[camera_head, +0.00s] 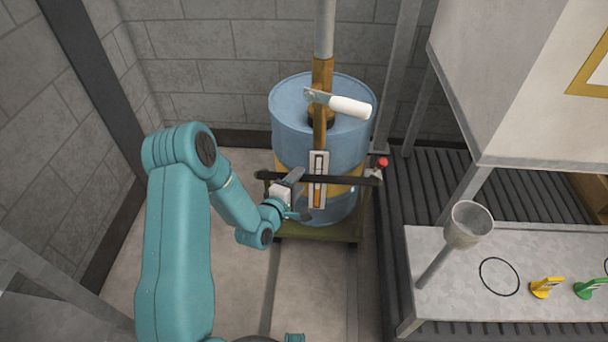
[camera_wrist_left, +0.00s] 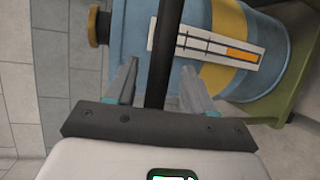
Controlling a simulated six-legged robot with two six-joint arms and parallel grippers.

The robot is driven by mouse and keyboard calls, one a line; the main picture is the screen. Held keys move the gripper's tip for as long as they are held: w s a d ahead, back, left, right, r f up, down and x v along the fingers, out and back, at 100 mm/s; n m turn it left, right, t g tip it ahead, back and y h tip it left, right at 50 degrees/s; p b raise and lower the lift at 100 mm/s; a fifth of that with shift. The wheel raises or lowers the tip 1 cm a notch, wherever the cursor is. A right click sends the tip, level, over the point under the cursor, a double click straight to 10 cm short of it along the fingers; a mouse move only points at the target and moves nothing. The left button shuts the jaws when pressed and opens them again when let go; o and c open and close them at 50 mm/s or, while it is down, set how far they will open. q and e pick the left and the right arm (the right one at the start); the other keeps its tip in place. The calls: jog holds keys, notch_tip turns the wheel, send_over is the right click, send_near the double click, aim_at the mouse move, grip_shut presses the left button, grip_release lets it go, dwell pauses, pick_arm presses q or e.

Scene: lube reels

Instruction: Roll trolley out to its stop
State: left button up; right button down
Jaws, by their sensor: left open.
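The trolley (camera_head: 317,235) is a low olive-green frame carrying a blue drum (camera_head: 288,110) with a yellow band. A dark horizontal handle bar (camera_head: 342,180) crosses the front of the drum. My left gripper (camera_head: 298,196) is at the left half of this bar, its fingers open. In the left wrist view the dark bar (camera_wrist_left: 165,50) runs between the two open fingers (camera_wrist_left: 158,85), with the drum (camera_wrist_left: 195,25) behind. I cannot tell whether either finger touches the bar. My right gripper is not in view.
A pump with a white-handled lever (camera_head: 350,106) tops the drum. A red knob (camera_head: 382,162) is at the bar's right end. A metal bench (camera_head: 450,290) with a funnel (camera_head: 468,224) stands at right. Block walls close the back and left. Floor in front is clear.

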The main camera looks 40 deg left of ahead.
pick_arm(q)
jog(key=shift+x, duration=2.25)
grip_shut()
jog(key=shift+f, duration=0.1)
